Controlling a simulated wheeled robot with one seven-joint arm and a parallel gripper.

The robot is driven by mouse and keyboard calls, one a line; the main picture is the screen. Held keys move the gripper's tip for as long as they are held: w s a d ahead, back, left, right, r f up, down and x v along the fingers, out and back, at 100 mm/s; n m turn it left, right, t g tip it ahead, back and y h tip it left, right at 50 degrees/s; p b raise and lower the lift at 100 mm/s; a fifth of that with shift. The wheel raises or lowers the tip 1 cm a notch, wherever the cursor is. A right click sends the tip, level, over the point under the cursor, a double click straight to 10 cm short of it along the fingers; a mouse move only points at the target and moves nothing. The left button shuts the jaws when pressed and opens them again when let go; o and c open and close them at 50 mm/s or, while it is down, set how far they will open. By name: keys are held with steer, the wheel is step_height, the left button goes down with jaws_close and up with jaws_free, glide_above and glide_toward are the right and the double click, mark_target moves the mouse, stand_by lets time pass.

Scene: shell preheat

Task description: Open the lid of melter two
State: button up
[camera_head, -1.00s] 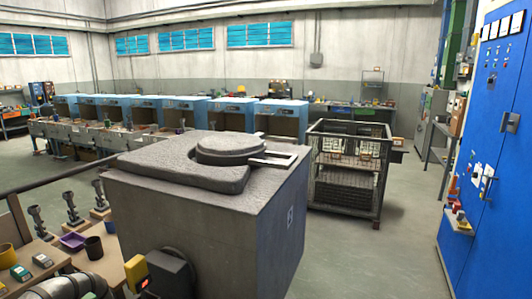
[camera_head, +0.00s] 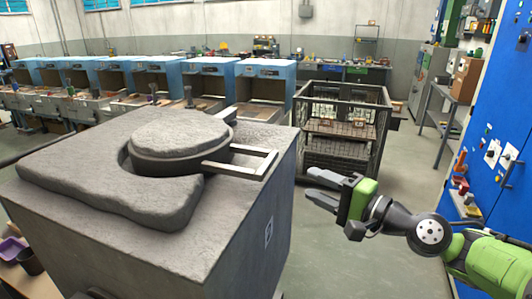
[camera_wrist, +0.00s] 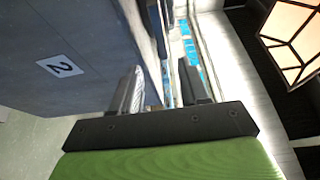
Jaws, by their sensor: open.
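Melter two (camera_head: 235,240) is a large grey box at centre left in the head view. Its side label reads 2 in the wrist view (camera_wrist: 60,66). Its round, rough grey lid (camera_head: 180,140) lies on the opening in the top. A rectangular bar handle (camera_head: 245,163) sticks out from the lid to the right, past the top slab. My gripper (camera_head: 313,186) is to the right of the melter, apart from the handle, its fingers pointing left. In the wrist view its two fingers (camera_wrist: 165,88) are spread with nothing between them.
A wire cage cart (camera_head: 343,127) stands behind my gripper. A blue control cabinet (camera_head: 505,130) is at the right. Several blue-topped machines (camera_head: 210,82) line the back. Purple and dark containers (camera_head: 12,250) sit at the lower left. Grey floor beside the melter is clear.

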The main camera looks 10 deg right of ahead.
mark_target(270, 167)
steer(key=x, duration=0.7)
steer(key=b+x, duration=0.1)
steer(key=x, duration=0.7)
steer(key=shift+a, duration=0.45)
steer(key=shift+r, duration=0.1)
steer(key=shift+c, duration=0.4)
jaws_close()
